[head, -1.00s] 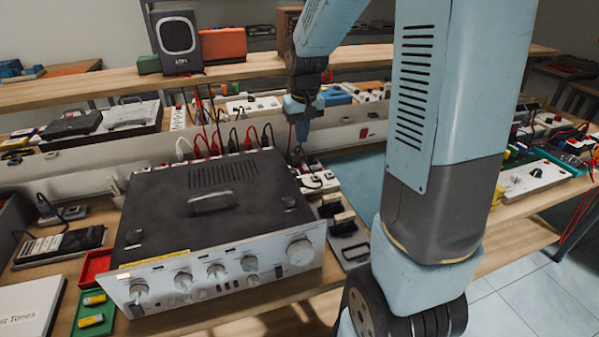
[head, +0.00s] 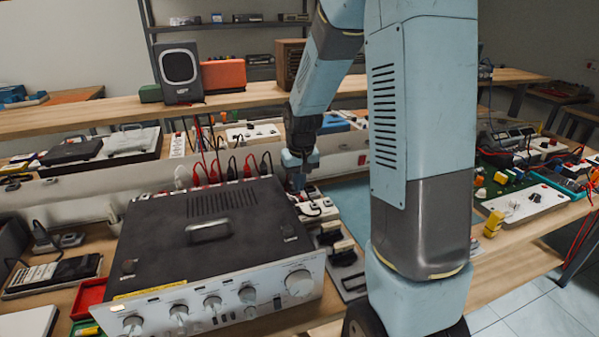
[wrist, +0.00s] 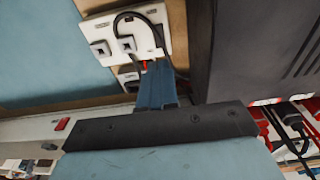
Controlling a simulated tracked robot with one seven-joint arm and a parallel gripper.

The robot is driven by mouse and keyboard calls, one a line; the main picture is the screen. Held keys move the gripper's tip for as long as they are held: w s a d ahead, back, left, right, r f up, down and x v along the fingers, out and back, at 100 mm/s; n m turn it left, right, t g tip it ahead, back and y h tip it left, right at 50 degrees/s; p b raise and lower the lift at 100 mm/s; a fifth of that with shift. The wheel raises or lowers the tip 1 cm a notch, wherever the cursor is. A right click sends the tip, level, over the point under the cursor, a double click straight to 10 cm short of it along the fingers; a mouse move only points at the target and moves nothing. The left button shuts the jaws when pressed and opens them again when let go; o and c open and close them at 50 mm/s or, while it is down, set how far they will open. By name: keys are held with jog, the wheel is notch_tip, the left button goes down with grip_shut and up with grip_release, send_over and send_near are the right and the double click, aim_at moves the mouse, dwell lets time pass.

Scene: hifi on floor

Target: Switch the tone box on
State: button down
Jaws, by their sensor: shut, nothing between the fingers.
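A large black box (head: 185,237) with a silver front panel of several knobs (head: 213,305) stands on the bench; I take it to be the tone box, though its label is not readable. It also shows as a dark wall in the wrist view (wrist: 245,55). My gripper (head: 299,184) is behind its back right corner, pointing down, shut and empty. In the wrist view my gripper (wrist: 157,88) is at the edge of a white socket strip (wrist: 105,28) with square switches and a black cable. A bit of red shows by the fingertips; contact cannot be told.
Red, black and white plugs (head: 213,172) stand in a row behind the box. Dark blocks (head: 345,255) lie right of it. A grey speaker (head: 179,68) stands on the rear shelf. A blue mat (head: 352,200) is clear behind my arm.

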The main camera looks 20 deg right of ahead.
aim_at(297, 206)
jog(key=shift+w+f, duration=0.25)
jog(key=shift+f, duration=1.45)
jog(key=shift+w+f, duration=0.2)
jog(key=shift+f, duration=1.5)
